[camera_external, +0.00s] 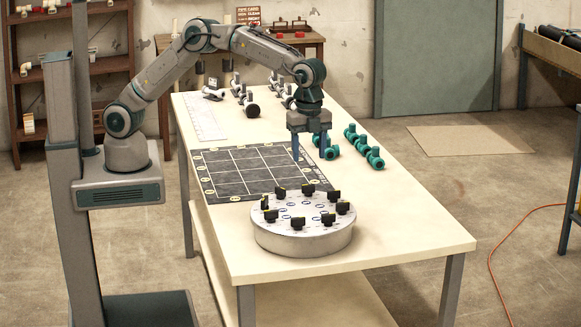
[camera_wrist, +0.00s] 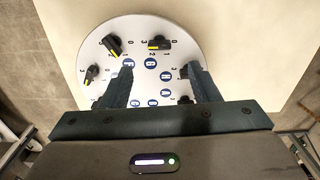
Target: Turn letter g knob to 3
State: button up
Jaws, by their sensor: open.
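A round silver drum (camera_external: 303,241) stands on the near part of the table, with several black knobs on its top. The wrist view shows its white face (camera_wrist: 185,50) with letters in blue circles. One black knob (camera_wrist: 157,41) with a yellow mark sits at the upper middle, beside a letter that looks like G or B; blur leaves this unsure. Small numbers 0 to 3 surround it; its setting is unclear. My gripper (camera_external: 309,149) is open and empty above the table, behind the drum. In the wrist view its fingers (camera_wrist: 161,84) overlap the face and hide some knobs.
A black gridded mat (camera_external: 225,180) lies behind and left of the drum. The table's right front (camera_external: 420,230) is bare.

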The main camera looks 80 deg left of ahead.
notch_tip(320, 180, up, 5)
jog(key=shift+f, duration=0.1)
dwell(0.7)
jog(key=s+a+r+n+t, duration=0.1)
jog(key=s+a+r+n, duration=0.15)
jog(key=a, duration=0.55)
jog(key=s+a+r+n, duration=0.2)
jog(key=s+a+n, duration=0.1)
jog(key=a, duration=0.6)
jog(key=s+a+r+n+t, duration=0.1)
jog(key=s+a+r+n, duration=0.15)
jog(key=a, duration=0.55)
jog(key=s+a+f+n, duration=0.3)
jog(key=s+a+n, duration=0.1)
jog(key=s+a, duration=0.3)
jog(key=s+a+f+n+t, duration=0.1)
jog(key=s+a+f+n, duration=0.2)
jog(key=s+a+n, duration=0.2)
jog(key=s+a, duration=0.2)
jog(key=s, duration=0.2)
jog(key=shift+s+a+f, duration=0.15)
jog(key=shift+s+f, duration=0.05)
jog(key=shift+s, duration=0.2)
